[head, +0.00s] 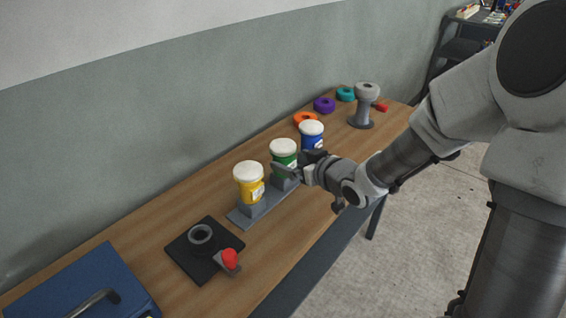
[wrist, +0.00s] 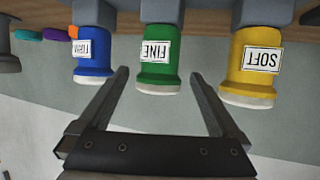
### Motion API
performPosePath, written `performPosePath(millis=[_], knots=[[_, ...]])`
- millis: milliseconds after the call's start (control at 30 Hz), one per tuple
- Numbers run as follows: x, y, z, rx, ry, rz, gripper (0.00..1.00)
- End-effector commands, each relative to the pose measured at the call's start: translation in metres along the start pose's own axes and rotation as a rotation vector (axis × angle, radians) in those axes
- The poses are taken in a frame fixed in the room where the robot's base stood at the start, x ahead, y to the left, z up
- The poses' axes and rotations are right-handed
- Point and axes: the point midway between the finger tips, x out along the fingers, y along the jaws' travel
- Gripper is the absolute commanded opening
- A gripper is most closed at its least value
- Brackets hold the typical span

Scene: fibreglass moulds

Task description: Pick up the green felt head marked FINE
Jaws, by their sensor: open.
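The green felt head (head: 283,156) has a white top and stands upright on a grey block in the middle of a row of three. In the wrist view the green head (wrist: 160,72) appears upside down, with its label reading FINE. My gripper (head: 292,168) is beside it on the right in the head view. In the wrist view my gripper (wrist: 158,75) is open, with one finger on each side of the green head's white end and gaps between. Nothing is held.
A yellow head (head: 249,185) marked SOFT and a blue head (head: 311,136) flank the green one closely on a grey rack (head: 240,219). A black plate (head: 184,257) with a ring and red knob lies nearer. Coloured rings and a grey stand (head: 360,122) are at the far end.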

Motion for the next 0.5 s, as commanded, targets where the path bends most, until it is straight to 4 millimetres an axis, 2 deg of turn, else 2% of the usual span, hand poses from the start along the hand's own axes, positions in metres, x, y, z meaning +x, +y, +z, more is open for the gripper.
performPosePath(millis=[33,100,333,500], knots=[[0.011,-0.001,0.002,0.001,0.000,-0.003,0.99],[0.020,0.000,0.001,0.000,0.000,-0.002,0.99],[0.035,0.000,0.001,0.000,-0.001,0.000,0.99],[0.062,-0.001,0.002,0.001,-0.001,-0.001,0.99]])
